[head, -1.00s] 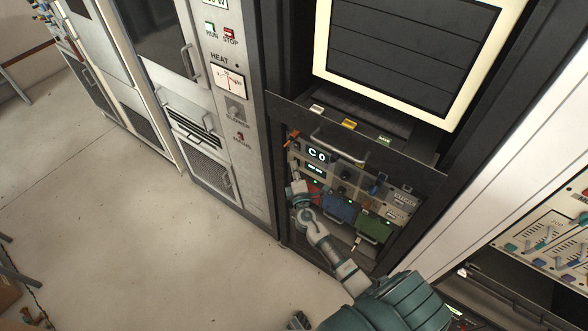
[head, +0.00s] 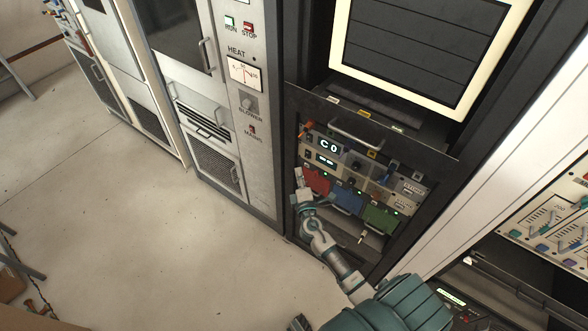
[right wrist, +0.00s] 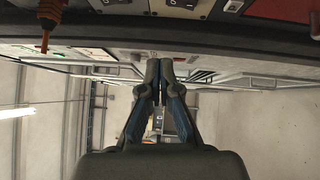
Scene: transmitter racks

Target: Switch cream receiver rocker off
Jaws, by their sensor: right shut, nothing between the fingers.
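The receiver panel with a lit "C0" display (head: 328,146) sits low in the dark rack in the head view. It carries small knobs and switches, too small for me to tell which is the cream rocker or how it is set. My right gripper (head: 299,178) is at the panel's left edge, beside the red block (head: 317,181). In the right wrist view my right gripper (right wrist: 160,75) is shut and empty, below the dark panel edge. I cannot tell whether it touches the panel. My left gripper is not in view.
A handle bar (head: 355,136) crosses above the panel. A blue block (head: 348,200) and a green block (head: 381,219) are beside the red one. An orange-brown part (right wrist: 45,28) hangs at upper left in the wrist view. The floor (head: 150,230) left of the rack is clear.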

